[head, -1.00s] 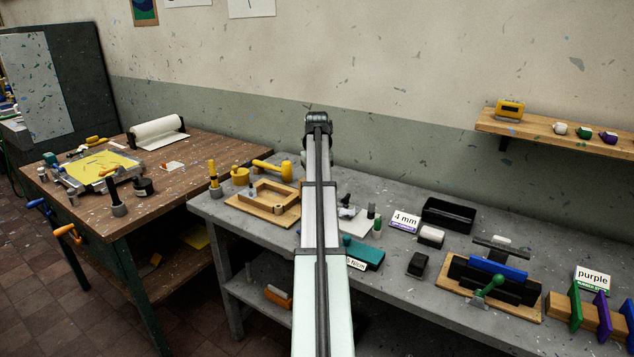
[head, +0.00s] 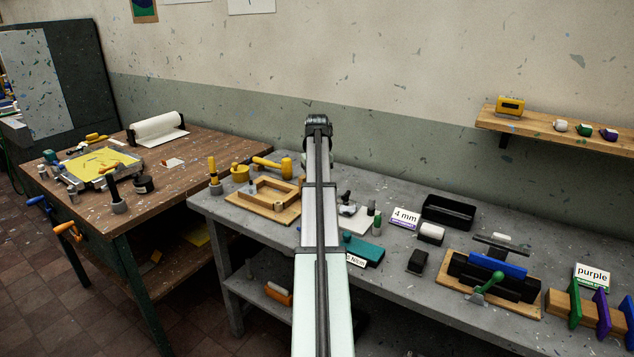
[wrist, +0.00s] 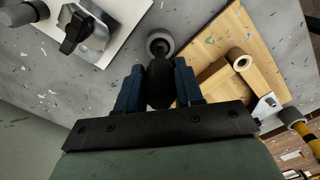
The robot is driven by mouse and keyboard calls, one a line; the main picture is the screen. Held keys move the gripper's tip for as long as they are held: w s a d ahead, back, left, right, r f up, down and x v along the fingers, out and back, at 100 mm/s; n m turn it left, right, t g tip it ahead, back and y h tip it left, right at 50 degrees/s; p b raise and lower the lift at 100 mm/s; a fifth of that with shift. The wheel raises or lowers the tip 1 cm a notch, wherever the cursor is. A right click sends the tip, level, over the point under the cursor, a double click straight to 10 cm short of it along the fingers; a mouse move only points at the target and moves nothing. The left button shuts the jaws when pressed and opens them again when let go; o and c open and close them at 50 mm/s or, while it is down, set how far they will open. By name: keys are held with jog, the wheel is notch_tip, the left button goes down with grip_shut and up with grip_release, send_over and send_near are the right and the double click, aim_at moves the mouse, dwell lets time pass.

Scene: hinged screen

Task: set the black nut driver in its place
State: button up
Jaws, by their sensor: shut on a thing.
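In the wrist view my gripper (wrist: 158,88) is shut on the black nut driver (wrist: 160,85), its dark handle between the two blue fingers. A round grey ring with a dark centre (wrist: 160,43) lies just beyond the driver's far end. I cannot tell whether the driver's tip is inside the ring, touching it or above it. In the head view my arm hides the gripper and the driver.
A wooden frame on a board (head: 270,203) lies close by, left of my arm. A white card with a black-knobbed part (wrist: 85,28) is on the other side.

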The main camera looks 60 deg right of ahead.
jog(key=shift+f, duration=0.75)
jog(key=o, duration=1.1)
jog(key=shift+r, duration=0.1)
notch_tip(320, 180, up, 14)
jog(key=shift+f, duration=0.2)
dwell(0.3)
